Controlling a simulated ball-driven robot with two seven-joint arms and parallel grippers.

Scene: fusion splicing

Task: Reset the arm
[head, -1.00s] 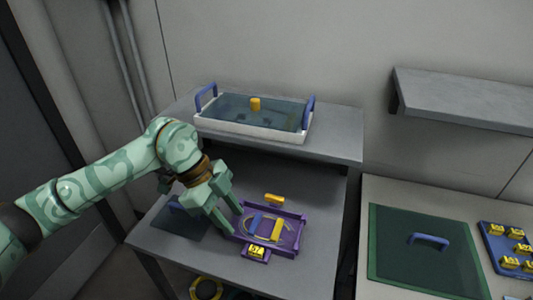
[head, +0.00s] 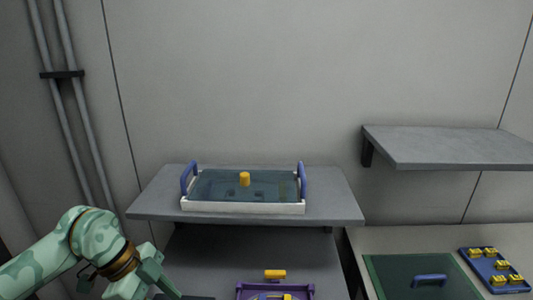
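My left arm comes in from the left in the head view, and its gripper (head: 160,284) is at the bottom edge, left of the purple tray (head: 243,292). One finger shows pointing down to the right; the rest is cut off or hidden, so I cannot tell whether it is open. My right arm and gripper are not in view. The purple tray is mostly cut off by the bottom edge. A yellow piece (head: 275,274) is just behind it on the lower grey shelf.
A white tray (head: 243,208) with blue handles, a dark lid and a yellow knob stands on the raised grey shelf (head: 335,205). At right are a green mat (head: 400,265) with a blue handle (head: 429,280), a blue rack (head: 490,266) of yellow pieces, and an empty wall shelf (head: 450,147).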

